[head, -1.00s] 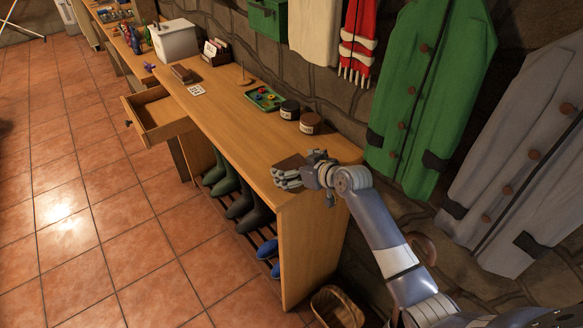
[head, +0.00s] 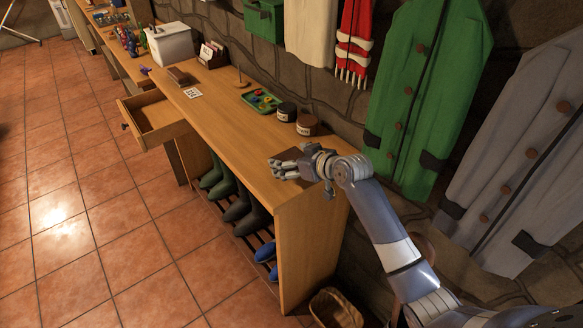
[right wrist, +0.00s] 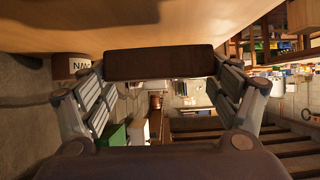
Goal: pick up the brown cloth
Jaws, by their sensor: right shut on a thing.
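The brown cloth (head: 289,154) is a small dark folded piece at the near end of the wooden bench (head: 215,115), partly hidden behind my right gripper. My right gripper (head: 284,168) is at the cloth, over the bench end. In the right wrist view the cloth (right wrist: 165,63) is a dark brown block spanning between the fingertips, and the right gripper (right wrist: 165,75) is shut on it. I cannot tell whether the cloth touches the bench top. My left gripper is not in view.
A brown-lidded jar (head: 307,124), a dark jar (head: 287,112) and a green tray (head: 262,101) stand farther along the bench. A drawer (head: 155,118) hangs open. Boots (head: 240,205) stand below. Coats (head: 425,85) hang on the wall at right. A basket (head: 337,308) sits below.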

